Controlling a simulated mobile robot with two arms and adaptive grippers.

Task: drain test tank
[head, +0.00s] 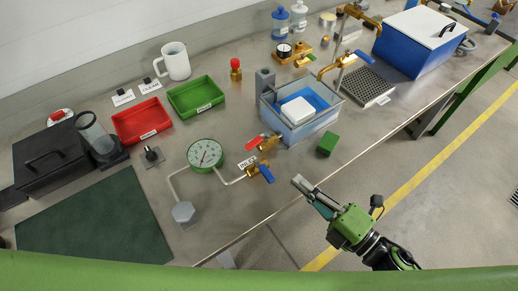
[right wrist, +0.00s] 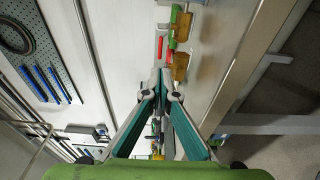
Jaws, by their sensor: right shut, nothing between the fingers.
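A clear-walled tank (head: 312,127) with blue liquid stands mid-bench in the head view, a white block (head: 297,110) inside it. At its near left corner is a brass valve (head: 268,144) with a red handle (head: 255,143). A second brass valve with a blue handle (head: 267,173) ends the pipe from the round green-rimmed gauge (head: 205,155). My right gripper (head: 299,183) is shut and empty at the bench's front edge, apart from both valves. In the right wrist view, a red handle (right wrist: 160,47) and brass fittings (right wrist: 180,66) lie beyond its fingertips. My left gripper is not in view.
A red tray (head: 142,121) and green tray (head: 196,96) are left. Brass taps (head: 338,66) and a drain grate (head: 360,87) stand behind right, near a blue cooler (head: 405,48). The front bench strip is mostly clear.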

